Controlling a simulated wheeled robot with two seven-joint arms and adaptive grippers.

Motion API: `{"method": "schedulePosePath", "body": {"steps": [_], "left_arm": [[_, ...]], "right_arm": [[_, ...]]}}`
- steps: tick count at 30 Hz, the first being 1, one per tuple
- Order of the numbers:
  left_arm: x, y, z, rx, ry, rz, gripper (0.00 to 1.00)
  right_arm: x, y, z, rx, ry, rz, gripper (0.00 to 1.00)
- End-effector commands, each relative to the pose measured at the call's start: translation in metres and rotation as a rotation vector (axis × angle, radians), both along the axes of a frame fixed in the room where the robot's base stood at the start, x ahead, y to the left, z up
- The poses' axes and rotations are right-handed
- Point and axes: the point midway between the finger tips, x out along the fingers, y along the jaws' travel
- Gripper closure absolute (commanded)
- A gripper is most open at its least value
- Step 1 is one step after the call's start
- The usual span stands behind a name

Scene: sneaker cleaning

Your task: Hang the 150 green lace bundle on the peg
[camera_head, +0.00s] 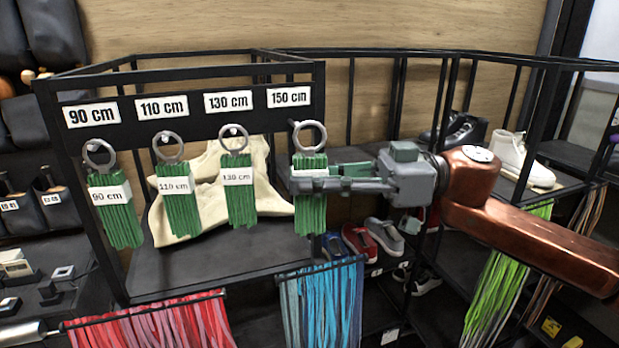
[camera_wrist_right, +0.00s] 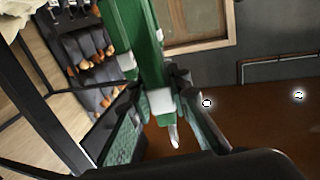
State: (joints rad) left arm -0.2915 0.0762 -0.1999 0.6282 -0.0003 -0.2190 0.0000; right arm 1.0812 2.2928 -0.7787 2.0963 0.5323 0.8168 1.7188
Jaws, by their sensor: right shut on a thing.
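The 150 green lace bundle (camera_head: 311,214) hangs upright below the 150 cm label (camera_head: 289,97), with its metal ring (camera_head: 310,137) at the top. My right gripper (camera_head: 302,182) reaches in from the right and is shut on the bundle at its band, which it mostly covers. The green laces also show in the right wrist view (camera_wrist_right: 138,38) between the fingers. A small pale peg tip (camera_head: 293,124) shows at the ring's left edge; I cannot tell whether the ring is around it. My left gripper is not in view.
The 90 cm (camera_head: 121,222), 110 cm (camera_head: 181,212) and 130 cm (camera_head: 240,202) bundles hang by rings on pegs to the left. A black frame (camera_head: 190,128) carries the labels. A beige object (camera_head: 205,165) lies behind. Blue laces (camera_head: 325,305) hang below.

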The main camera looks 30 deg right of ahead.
Motion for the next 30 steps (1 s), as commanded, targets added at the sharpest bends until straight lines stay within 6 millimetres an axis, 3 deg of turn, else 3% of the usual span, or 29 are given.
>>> {"method": "schedulePosePath", "body": {"steps": [13, 30], "left_arm": [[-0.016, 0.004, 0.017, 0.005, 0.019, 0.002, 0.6], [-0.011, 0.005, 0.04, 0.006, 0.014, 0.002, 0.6]], "right_arm": [[0.025, -0.006, -0.001, 0.001, 0.0, 0.001, 1.0], [0.057, -0.014, -0.003, 0.003, 0.001, 0.002, 1.0]]}}
